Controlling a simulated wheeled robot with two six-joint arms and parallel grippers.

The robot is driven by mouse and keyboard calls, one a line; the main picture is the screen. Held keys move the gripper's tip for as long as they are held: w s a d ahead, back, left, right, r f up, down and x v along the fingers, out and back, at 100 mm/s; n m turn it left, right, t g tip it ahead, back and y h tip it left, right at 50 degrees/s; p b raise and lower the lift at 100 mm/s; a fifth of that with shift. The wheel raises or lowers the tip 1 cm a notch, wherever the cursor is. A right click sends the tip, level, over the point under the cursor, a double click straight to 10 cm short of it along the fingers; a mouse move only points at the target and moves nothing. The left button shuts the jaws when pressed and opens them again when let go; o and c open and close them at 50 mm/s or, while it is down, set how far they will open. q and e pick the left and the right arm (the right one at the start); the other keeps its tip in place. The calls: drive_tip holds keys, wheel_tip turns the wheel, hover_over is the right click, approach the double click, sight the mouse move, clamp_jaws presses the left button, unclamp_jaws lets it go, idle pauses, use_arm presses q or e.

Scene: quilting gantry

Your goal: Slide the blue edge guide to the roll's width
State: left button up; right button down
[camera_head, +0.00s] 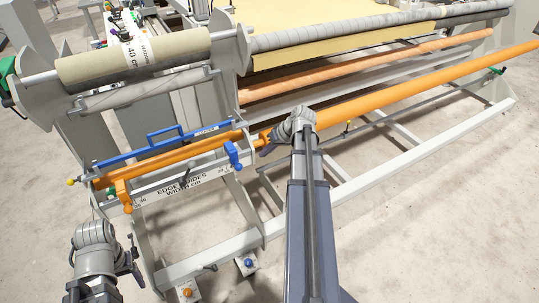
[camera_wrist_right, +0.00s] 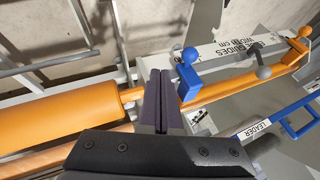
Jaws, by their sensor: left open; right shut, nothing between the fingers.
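The blue edge guide (camera_head: 233,154) sits at the right end of the white scale bar (camera_head: 190,181), marked "EDGE GUIDES WIDTH cm". It also shows in the right wrist view (camera_wrist_right: 188,82), with a round ball on top. An orange edge guide (camera_head: 123,194) sits at the bar's left end. The tan roll (camera_head: 140,58) lies in its cradle above, with a label reading "40 cm". My right gripper (camera_head: 267,150) is shut and empty, just right of the blue guide; its fingers (camera_wrist_right: 162,74) appear apart from it. My left gripper (camera_head: 136,267) is open, low at the left.
A grey knob (camera_head: 186,175) stands mid-bar between the guides. A blue handle marked "LEADER" (camera_head: 170,143) lies behind the bar. A long orange roller (camera_head: 400,88) runs off to the right. Pedals with an orange (camera_head: 187,292) and a blue knob (camera_head: 248,262) are on the floor.

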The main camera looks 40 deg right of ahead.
sight(234, 157)
drive_tip(key=w+a+f+b, duration=0.3)
drive_tip(key=a+f, duration=0.1)
drive_tip(key=shift+w+a+f, duration=0.15)
drive_tip(key=shift+w+a, duration=0.2)
drive_tip(key=shift+w+a, duration=0.25)
drive_tip(key=shift+a, duration=0.4)
drive_tip(key=shift+f, duration=0.1)
drive_tip(key=shift+d, duration=0.1)
